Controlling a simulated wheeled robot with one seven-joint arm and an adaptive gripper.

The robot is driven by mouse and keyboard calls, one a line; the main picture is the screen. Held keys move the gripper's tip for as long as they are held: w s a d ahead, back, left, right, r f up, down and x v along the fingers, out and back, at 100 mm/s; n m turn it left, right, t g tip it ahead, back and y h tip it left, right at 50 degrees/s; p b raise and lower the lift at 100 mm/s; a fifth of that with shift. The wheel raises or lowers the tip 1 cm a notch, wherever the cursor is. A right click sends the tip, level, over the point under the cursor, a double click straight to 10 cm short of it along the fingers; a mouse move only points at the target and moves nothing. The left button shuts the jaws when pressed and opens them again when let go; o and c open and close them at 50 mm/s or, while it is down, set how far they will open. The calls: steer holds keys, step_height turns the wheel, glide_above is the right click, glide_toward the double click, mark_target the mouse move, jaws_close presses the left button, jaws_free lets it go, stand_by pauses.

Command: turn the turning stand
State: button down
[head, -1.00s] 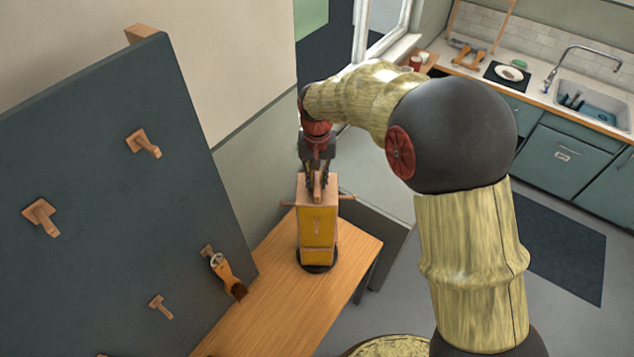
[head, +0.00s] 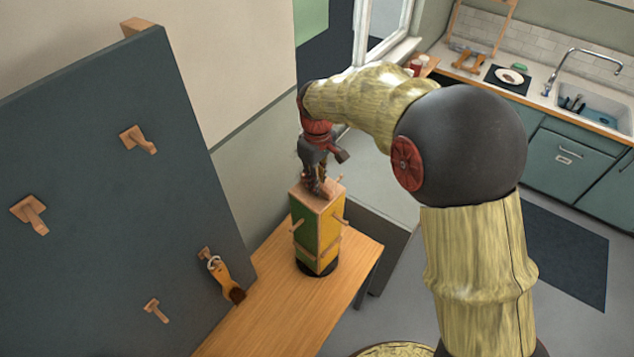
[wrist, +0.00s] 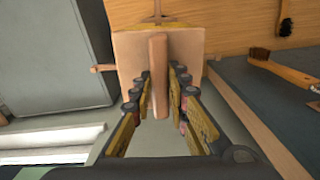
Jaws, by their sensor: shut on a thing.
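The turning stand (head: 327,240) is an upright box with pegs on its sides, on a dark round base (head: 318,268) on the wooden table. A green face and a yellow face show in the head view. Its pale wooden top with a raised handle bar (wrist: 158,75) shows in the wrist view. My gripper (head: 318,190) points down onto the top from above. In the wrist view its fingers (wrist: 159,95) stand on both sides of the bar and are shut on it. The fingertips are partly hidden in the head view.
A dark board (head: 90,190) with wooden pegs stands at the left. A brush with a wooden handle (head: 225,279) hangs from one of its pegs, near the table's left edge. The front of the wooden table (head: 265,320) is clear. A kitchen counter is far right.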

steer(key=shift+w+n, duration=0.1)
steer(key=shift+n, duration=0.5)
steer(key=shift+r, duration=0.1)
steer(key=c, duration=1.7)
jaws_free()
step_height(320, 180, up, 12)
steer(key=shift+f, duration=0.1)
